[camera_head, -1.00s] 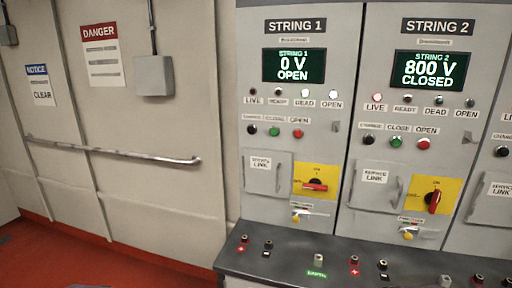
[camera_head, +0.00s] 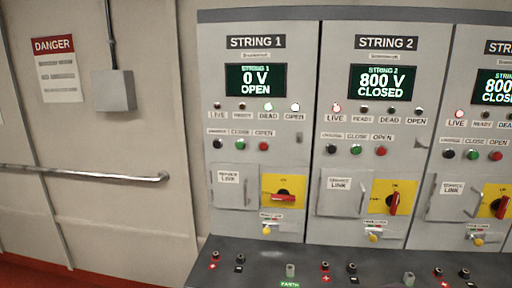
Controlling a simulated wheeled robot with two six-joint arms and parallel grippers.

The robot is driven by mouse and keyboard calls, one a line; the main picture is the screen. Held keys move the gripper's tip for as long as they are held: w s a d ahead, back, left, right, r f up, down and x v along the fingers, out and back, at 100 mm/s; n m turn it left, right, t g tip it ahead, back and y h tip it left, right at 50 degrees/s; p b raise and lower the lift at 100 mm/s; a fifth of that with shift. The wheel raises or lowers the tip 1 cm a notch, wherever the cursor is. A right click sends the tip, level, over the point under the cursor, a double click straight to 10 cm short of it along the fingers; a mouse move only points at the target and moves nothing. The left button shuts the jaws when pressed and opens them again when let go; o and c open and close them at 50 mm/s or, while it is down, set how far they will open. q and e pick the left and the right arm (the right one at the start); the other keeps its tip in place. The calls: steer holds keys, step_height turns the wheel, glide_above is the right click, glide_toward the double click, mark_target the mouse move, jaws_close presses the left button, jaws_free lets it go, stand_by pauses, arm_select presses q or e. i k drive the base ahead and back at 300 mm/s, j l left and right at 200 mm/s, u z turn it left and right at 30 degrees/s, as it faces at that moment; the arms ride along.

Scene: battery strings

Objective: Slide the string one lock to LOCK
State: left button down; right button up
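The String 1 panel (camera_head: 210,165) stands at the middle left, and its display (camera_head: 256,80) reads 0 V OPEN. Its DEAD and OPEN lamps glow. Its rotary switch (camera_head: 284,196) is red on a yellow plate, with the handle lying roughly horizontal. Below it is a small yellow lock slide (camera_head: 267,230) under a label strip too small to read. Its exact position cannot be told. Neither of my grippers shows.
The String 2 panel (camera_head: 313,160) reads 800 V CLOSED, and its red handle (camera_head: 394,203) stands near upright. A third panel is cut off at the right. A dark ledge (camera_head: 255,262) with terminals juts out below. A handrail (camera_head: 90,172) runs along the left wall.

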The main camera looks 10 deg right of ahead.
mark_target(267, 230)
steer(key=i+j, duration=0.15)
steer(key=j, duration=0.2)
steer(key=i+j, duration=0.15)
steer(key=j, duration=0.2)
steer(key=i+j, duration=0.1)
steer(key=j, duration=0.25)
steer(key=i+j+z, duration=0.1)
steer(key=j, duration=0.25)
steer(key=i, duration=0.05)
